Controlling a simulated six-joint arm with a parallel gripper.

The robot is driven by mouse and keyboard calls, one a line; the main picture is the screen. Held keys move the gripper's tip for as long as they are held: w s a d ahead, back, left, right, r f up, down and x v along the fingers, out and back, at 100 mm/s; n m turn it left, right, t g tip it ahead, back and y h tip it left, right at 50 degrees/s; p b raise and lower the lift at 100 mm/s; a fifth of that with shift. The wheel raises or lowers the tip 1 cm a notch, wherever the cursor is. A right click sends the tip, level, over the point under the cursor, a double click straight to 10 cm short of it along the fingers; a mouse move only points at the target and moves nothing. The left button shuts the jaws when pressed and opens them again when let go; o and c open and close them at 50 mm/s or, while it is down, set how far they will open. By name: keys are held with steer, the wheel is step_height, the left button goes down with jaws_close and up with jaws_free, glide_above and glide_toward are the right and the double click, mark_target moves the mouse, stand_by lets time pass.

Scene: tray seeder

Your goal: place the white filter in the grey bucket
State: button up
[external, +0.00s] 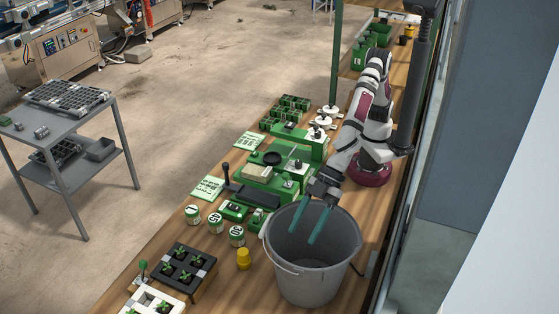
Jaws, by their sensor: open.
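I cannot clearly pick out the white filter. The bucket's near wall hides its floor, so I cannot tell whether the filter lies inside.
Left of the bucket are a yellow cup (243,259), several numbered green-and-white tins (237,236) and a black seedling tray (184,273). Green seeder machinery (268,172) with white round parts (327,116) stands behind. A grey side table (66,133) stands apart on the floor.

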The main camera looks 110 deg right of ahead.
steer(key=v, duration=0.7)
steer(key=s+d+f+m+g+h, duration=0.1)
steer(key=s+d+m+g+h, duration=0.2)
steer(key=d, duration=1)
steer(key=s+d+f+m+h, duration=0.1)
steer(key=s+d+m, duration=0.4)
steer(key=d, duration=0.8)
steer(key=s+d+f+m+g, duration=0.1)
steer(key=s+d+f+g, duration=0.1)
steer(key=s, duration=0.8)
steer(key=s+d+f+m+g+y, duration=0.1)
steer(key=s+d+f+m+g, duration=0.1)
steer(key=s, duration=0.8)
steer(key=shift+d+m+g, duration=0.3)
steer(key=shift+d+g, duration=0.2)
steer(key=shift+d, duration=0.25)
